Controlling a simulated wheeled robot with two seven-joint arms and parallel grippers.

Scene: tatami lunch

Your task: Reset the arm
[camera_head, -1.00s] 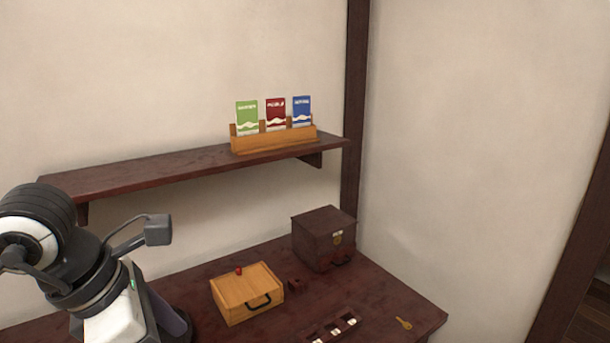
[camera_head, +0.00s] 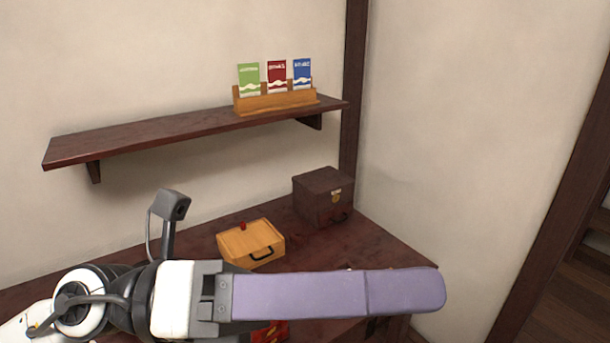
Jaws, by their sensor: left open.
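My left arm comes in from the lower left. Its left gripper (camera_head: 425,290) lies across the lower middle, pointing right, with a long purple finger seen from the side. It is open and nothing shows in its grasp. It is in front of the dark red table (camera_head: 385,240) and covers part of it. My right gripper is not in view.
A yellow wooden box (camera_head: 250,241) with a black handle and a dark chest (camera_head: 323,197) stand on the table. A wall shelf (camera_head: 160,132) bears a wooden holder (camera_head: 275,102) with three coloured packets. A red object (camera_head: 270,333) shows partly below the gripper.

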